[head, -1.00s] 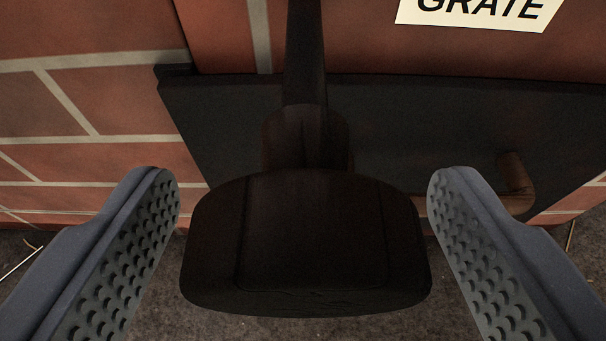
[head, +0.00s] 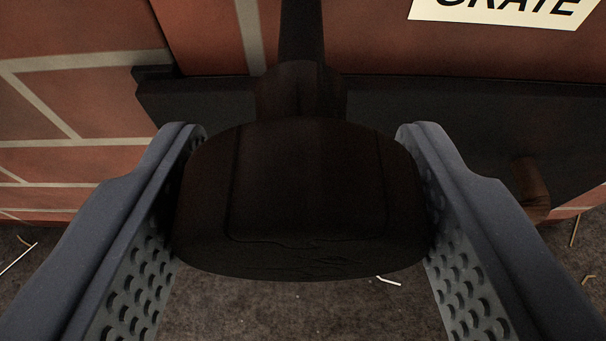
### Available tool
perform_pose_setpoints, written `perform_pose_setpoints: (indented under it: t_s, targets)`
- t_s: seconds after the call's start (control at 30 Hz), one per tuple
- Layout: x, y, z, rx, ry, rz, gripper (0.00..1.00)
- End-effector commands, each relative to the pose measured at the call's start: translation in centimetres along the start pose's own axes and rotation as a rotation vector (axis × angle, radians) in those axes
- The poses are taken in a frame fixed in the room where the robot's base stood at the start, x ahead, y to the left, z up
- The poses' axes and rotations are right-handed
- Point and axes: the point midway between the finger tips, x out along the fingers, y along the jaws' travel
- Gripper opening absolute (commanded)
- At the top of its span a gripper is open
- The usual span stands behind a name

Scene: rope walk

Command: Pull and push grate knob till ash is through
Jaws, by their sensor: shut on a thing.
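The grate knob (head: 305,195) is a dark brown, wide rounded block in the middle of the head view. It sits on a dark rod (head: 301,30) that runs back toward the brick wall. My gripper (head: 303,190) is shut on the knob, with one perforated grey finger against its left side and one against its right. A white label (head: 505,8) reading "GRATE", partly cut off at the top, is on the wall at upper right. No ash shows in this view.
A black metal plate (head: 420,125) stands against the brick wall (head: 60,110) behind the knob. A brown wooden handle (head: 530,185) sticks out of it at right. The grey-brown floor (head: 300,315) has a few straw bits.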

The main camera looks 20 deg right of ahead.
Motion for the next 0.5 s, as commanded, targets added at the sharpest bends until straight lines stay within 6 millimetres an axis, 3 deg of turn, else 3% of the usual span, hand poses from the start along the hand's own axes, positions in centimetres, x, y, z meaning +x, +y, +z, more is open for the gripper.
perform_pose_setpoints:
  t_s: [0.07, 0.23, 0.5]
  targets:
    - [1.0, 1.0, -0.6, 0.004, 0.006, 0.014, 0.09]
    - [2.8, 1.2, -1.4, 0.005, 0.006, 0.016, 0.09]
    - [3.5, 1.3, -1.6, 0.004, 0.001, 0.016, 0.10]
